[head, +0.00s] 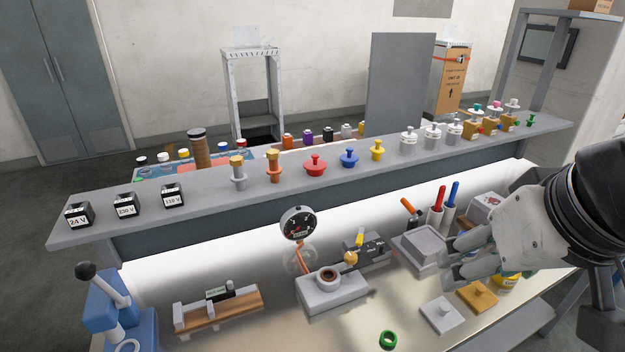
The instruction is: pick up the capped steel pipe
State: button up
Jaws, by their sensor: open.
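What looks like the capped steel pipe (239,172) stands upright on the raised grey shelf, left of its middle. It is a short grey cylinder with a brass-coloured cap. A similar copper-coloured piece (274,168) stands just right of it. My gripper (453,259) is at the right, over the lower bench, with its fingers pointing left. It is open, with no object visible between its fingers. It is far to the right of the grey pipe and apart from it. My gripper partly hides the bench behind it.
The shelf (160,222) carries voltage blocks (126,205) at left and red (316,168), blue (349,159) and yellow (377,150) knobbed pieces right of the pipes. Below stand a pressure gauge (298,223), a grey tray (420,247), coloured-handled tools (437,200) and a blue press (108,305).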

aim_at(240, 177)
jog(key=i+j+u, duration=0.15)
jog(key=u, duration=0.6)
